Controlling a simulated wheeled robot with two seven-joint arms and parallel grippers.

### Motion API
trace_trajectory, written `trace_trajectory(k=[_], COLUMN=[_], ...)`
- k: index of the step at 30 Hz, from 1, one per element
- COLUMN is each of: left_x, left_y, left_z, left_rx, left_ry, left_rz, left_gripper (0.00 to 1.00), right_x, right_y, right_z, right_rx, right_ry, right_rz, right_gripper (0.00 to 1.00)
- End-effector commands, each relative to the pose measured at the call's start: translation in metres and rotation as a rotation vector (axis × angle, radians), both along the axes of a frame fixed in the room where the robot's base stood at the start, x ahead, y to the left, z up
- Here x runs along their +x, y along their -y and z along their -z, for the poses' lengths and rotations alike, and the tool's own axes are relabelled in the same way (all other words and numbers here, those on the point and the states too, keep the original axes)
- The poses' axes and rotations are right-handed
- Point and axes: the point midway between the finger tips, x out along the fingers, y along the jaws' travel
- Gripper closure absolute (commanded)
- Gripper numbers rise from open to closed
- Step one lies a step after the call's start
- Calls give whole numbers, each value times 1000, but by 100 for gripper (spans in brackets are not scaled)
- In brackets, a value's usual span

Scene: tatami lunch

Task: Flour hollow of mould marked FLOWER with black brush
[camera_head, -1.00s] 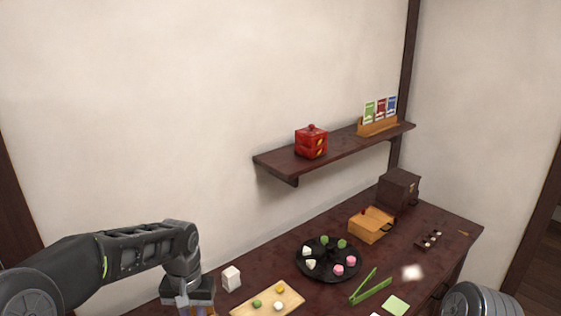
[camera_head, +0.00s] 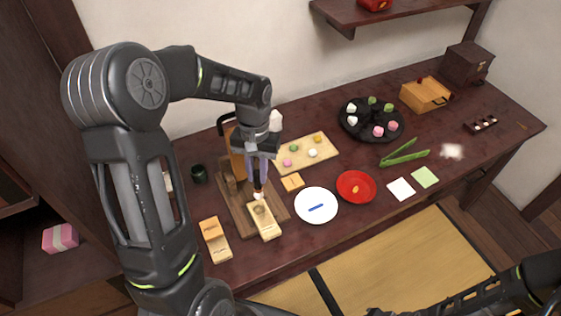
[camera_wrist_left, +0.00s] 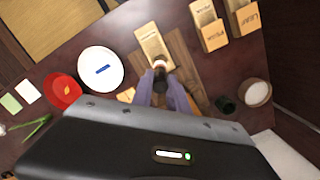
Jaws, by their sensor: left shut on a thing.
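My left gripper (camera_head: 257,183) points down over the wooden board (camera_head: 277,205) and is shut on the black brush (camera_head: 257,190). The brush's pale tip is down at the far part of a light wooden mould (camera_head: 268,229), around its round hollow. I cannot tell whether the bristles touch it. In the left wrist view, the brush (camera_wrist_left: 160,74) stands between the fingers (camera_wrist_left: 162,92) at the near end of this mould (camera_wrist_left: 151,36). Its lettering is too small to read. My right gripper is out of view.
Two more moulds (camera_head: 216,245) stand left of the board; one reads LEAF in the left wrist view (camera_wrist_left: 246,22). A white plate (camera_head: 303,214) with a blue stick, a red dish (camera_head: 369,195) and a sweets board (camera_head: 328,153) lie to the right. A dark cup (camera_head: 198,174) stands left.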

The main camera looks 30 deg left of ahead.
Motion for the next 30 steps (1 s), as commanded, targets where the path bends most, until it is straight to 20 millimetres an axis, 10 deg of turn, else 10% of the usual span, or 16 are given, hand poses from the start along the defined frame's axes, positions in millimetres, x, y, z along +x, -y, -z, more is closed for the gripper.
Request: trace_trajectory(k=[30], left_x=[-1], left_y=[0], left_z=[54], left_rx=[-1], left_ry=[-2], left_rz=[0], left_gripper=[100], right_x=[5], right_y=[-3], right_z=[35], right_rx=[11], right_ry=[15], right_rz=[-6], right_gripper=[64])
